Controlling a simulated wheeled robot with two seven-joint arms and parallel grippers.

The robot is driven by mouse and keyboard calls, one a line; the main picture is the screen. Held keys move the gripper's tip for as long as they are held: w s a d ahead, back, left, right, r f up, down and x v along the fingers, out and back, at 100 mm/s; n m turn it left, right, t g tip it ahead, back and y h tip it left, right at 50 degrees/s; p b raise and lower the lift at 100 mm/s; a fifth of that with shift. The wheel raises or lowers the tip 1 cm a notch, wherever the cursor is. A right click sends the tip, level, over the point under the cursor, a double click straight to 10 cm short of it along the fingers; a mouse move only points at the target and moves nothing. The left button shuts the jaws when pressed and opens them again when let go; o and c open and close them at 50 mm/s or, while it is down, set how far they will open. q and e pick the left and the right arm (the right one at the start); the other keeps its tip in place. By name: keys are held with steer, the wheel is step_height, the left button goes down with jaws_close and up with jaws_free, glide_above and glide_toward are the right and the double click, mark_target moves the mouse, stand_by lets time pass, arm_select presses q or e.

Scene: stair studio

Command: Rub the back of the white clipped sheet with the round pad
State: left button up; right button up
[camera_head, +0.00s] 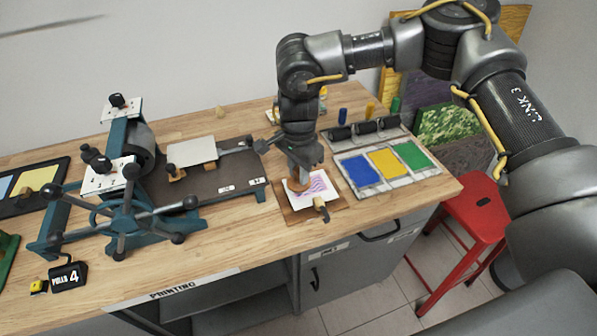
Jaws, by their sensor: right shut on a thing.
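The white sheet (302,203) lies on a small brown board (334,213) near the front edge of the wooden bench. Purple-pink marks show on its upper side. A pale clip-like piece (320,205) sits at its front edge. My right gripper (301,169) points down over the sheet's left part and is shut on the round pad (297,185), which is orange-brown. The pad is at the sheet, but I cannot tell whether it touches. The gripper and pad hide the sheet's back left part. My left gripper is not in view.
A teal printing press (130,215) with a dark bed (225,187) stands to the left. A tray with blue, yellow and green ink slabs (386,162) lies to the right, with rollers (366,128) behind. A red stool (478,208) stands beyond the bench's right end.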

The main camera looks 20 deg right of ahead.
steer(key=shift+r+p, duration=1.35)
steer(key=shift+r, duration=1.05)
